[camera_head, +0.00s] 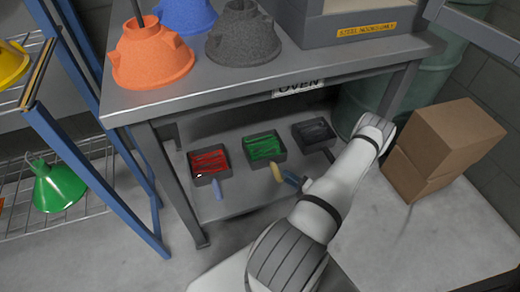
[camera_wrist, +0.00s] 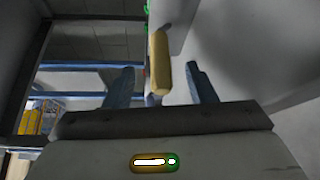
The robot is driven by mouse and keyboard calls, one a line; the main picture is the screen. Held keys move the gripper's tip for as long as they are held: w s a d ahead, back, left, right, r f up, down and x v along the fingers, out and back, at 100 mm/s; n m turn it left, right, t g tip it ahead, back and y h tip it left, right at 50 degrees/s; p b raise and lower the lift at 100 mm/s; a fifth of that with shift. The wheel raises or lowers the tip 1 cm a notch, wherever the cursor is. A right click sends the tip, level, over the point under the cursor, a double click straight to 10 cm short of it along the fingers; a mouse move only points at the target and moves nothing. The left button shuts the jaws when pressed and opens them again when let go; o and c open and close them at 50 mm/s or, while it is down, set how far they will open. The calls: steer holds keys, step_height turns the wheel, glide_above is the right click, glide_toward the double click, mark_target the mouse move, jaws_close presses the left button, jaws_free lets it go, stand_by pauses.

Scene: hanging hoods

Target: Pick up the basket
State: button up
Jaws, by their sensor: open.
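Three dark baskets stand in a row on the lower shelf in the head view. The left basket (camera_head: 209,165) has red contents and a lavender handle (camera_head: 217,189). The middle basket (camera_head: 265,148) has green contents and a yellow handle (camera_head: 277,172). The right basket (camera_head: 313,133) looks dark inside, and no handle of it shows. My gripper (camera_head: 288,178) is beside the yellow handle. In the wrist view my gripper (camera_wrist: 160,68) is open, its blue fingers on either side of the yellow handle (camera_wrist: 160,64), with gaps showing. The basket's body is mostly out of that view.
A metal table (camera_head: 290,75) above the shelf holds orange, blue and dark grey hoods. Its front leg (camera_head: 172,185) stands left of the baskets. Cardboard boxes (camera_head: 440,150) stand at right. A blue-framed rack (camera_head: 95,165) with a green hood (camera_head: 57,187) is at left.

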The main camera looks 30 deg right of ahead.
mark_target(276, 171)
steer(key=b+x, duration=0.2)
steer(key=x, duration=0.5)
steer(key=shift+a, duration=0.2)
jaws_close()
stand_by(0.4)
